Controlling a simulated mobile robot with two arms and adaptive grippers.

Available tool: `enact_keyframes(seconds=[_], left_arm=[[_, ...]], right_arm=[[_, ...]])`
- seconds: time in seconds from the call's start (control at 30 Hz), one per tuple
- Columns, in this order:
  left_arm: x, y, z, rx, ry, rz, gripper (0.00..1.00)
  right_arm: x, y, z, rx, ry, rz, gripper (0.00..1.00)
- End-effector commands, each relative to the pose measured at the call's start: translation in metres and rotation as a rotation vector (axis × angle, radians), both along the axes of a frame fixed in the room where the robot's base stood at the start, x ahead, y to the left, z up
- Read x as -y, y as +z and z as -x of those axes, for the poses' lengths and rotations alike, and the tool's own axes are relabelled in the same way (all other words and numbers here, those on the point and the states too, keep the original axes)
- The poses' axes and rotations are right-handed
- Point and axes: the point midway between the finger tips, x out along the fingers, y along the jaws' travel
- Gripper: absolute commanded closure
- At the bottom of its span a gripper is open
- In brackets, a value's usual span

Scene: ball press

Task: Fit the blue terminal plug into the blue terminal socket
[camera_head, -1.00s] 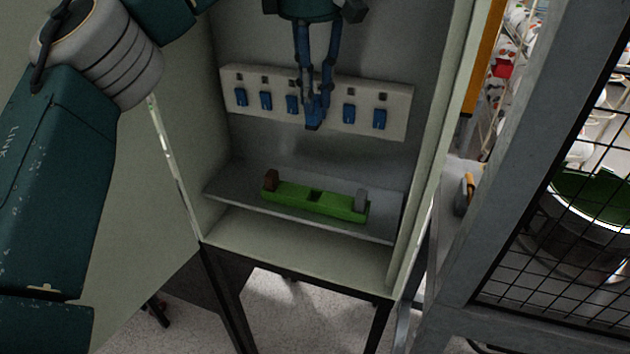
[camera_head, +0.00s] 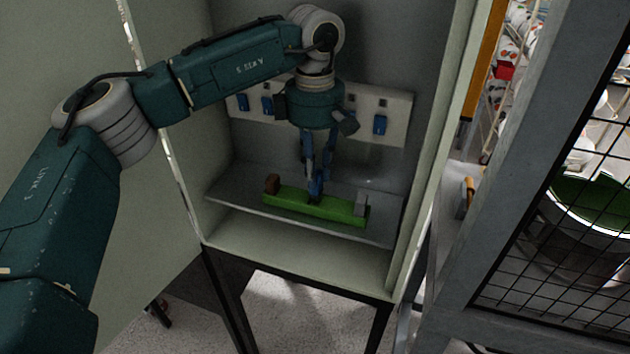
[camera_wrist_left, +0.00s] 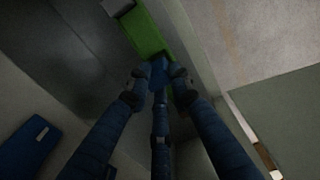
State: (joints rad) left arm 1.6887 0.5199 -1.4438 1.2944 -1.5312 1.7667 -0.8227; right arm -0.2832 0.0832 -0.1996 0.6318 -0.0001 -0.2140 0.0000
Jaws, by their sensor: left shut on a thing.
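My left gripper (camera_head: 316,182) reaches down into the cabinet, shut on the blue terminal plug (camera_head: 315,190). The plug also shows between the fingertips in the left wrist view (camera_wrist_left: 160,68). It is over the middle of the green terminal base (camera_head: 285,203), where the gripper and plug cover the socket. The base also shows in the left wrist view (camera_wrist_left: 149,35). I cannot tell whether the plug is in the socket, touching it or just above it. The socket's blue colour does not show. My right gripper is not in view.
A brown block (camera_head: 272,184) stands at the base's left end and a grey block (camera_head: 361,204) at its right. The base lies on a grey shelf (camera_head: 235,191). Behind is a pale panel (camera_head: 399,106) with several blue pieces (camera_head: 380,125). Cabinet walls close both sides.

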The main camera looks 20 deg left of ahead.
Motion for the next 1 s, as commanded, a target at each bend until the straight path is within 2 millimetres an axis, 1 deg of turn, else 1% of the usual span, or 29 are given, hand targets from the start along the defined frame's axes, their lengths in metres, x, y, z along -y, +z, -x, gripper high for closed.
enact_keyframes(seconds=[0.13,0.23,0.3,0.4,0.6,0.63,0.7,0.9,1.0], left_arm=[[-0.001,-0.021,0.001,-0.005,0.001,-0.001,1.00],[-0.001,-0.034,0.001,-0.003,0.002,0.000,1.00],[-0.001,-0.037,0.000,-0.001,0.001,0.000,1.00],[-0.001,-0.038,0.000,0.000,0.001,0.000,1.00],[0.000,-0.042,0.000,-0.001,0.001,0.000,1.00],[0.000,-0.040,0.000,-0.001,0.001,0.000,0.74],[0.000,-0.040,0.000,-0.001,0.001,0.000,0.61],[0.000,-0.040,0.000,-0.001,0.000,0.000,0.61],[0.000,-0.038,0.000,-0.001,0.000,0.000,0.61]], right_arm=[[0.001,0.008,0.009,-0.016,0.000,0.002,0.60],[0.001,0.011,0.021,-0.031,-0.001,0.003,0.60],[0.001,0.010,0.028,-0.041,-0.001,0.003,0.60],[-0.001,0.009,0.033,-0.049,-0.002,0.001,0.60],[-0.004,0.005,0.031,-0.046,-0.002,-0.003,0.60],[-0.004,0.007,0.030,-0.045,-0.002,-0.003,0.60],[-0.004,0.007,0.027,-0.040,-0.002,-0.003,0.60],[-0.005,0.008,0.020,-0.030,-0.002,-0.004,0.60],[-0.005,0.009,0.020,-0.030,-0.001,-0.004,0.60]])
